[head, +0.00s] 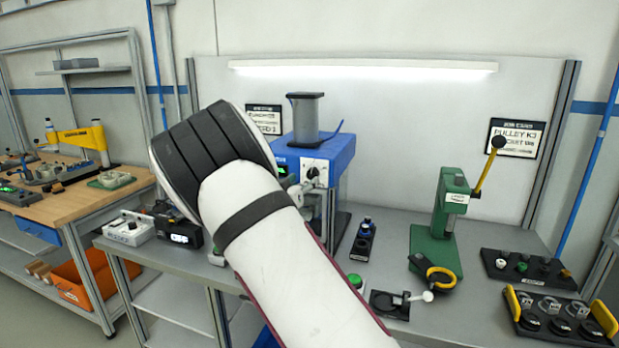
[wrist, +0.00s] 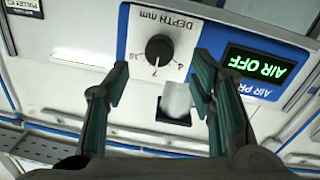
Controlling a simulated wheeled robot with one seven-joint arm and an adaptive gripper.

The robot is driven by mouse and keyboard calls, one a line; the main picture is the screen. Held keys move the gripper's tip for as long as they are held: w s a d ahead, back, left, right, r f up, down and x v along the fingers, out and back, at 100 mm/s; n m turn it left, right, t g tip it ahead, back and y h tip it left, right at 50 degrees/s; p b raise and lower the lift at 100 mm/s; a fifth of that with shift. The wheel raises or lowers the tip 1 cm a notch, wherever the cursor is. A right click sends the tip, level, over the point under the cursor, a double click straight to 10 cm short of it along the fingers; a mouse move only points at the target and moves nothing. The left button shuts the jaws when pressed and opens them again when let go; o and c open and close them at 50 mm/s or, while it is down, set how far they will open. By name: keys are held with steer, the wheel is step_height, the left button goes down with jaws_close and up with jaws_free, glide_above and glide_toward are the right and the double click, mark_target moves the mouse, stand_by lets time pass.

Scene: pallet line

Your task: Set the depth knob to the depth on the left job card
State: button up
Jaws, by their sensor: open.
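The depth knob (wrist: 159,48) is black and round, on a white panel marked DEPTH mm with 4, 7 and 10; its mark seems to point near the 7. The panel looks upside down in the wrist view. My gripper (wrist: 158,76) is open, its two dark green fingers on either side of the panel in the picture, with nothing between them. In the head view the knob panel (head: 315,168) is on the front of the blue press (head: 338,158), and my arm hides most of my gripper.
A lit display (wrist: 258,64) reads AIR OFF beside the knob panel. A green hand press (head: 437,225) with a yellow lever stands to the right. The right job card (head: 516,138) hangs behind it. Black trays (head: 527,270) of parts lie at the right front.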

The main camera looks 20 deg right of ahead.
mark_target(311, 175)
steer(key=shift+x, duration=2.7)
steer(key=c, duration=1.2)
